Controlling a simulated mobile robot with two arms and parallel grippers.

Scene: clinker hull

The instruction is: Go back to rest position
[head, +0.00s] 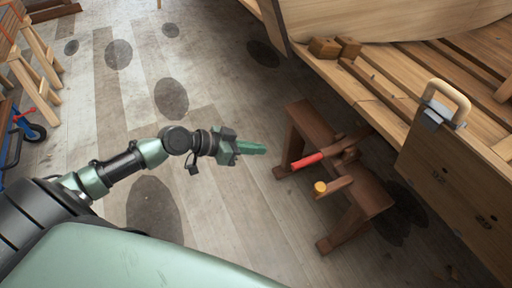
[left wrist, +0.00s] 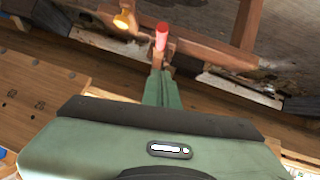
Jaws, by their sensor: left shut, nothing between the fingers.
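My left gripper (head: 262,149) is shut and empty, with its green fingers together, pointing right above the plank floor. In the left wrist view the shut fingers (left wrist: 160,76) show at the centre. A red-handled tool (head: 307,160) lies on the brown wooden bench (head: 375,196), to the right of my fingertips and apart from them in the head view. The red handle (left wrist: 162,36) shows beyond the fingertips in the left wrist view. My right gripper is in neither view.
A tool with a yellow handle end (head: 320,187) lies on the bench. The wooden hull (head: 390,18) and its planked staging (head: 372,92) fill the right. Trestles (head: 36,70) stand far left. Floor (head: 225,95) around my left arm is clear.

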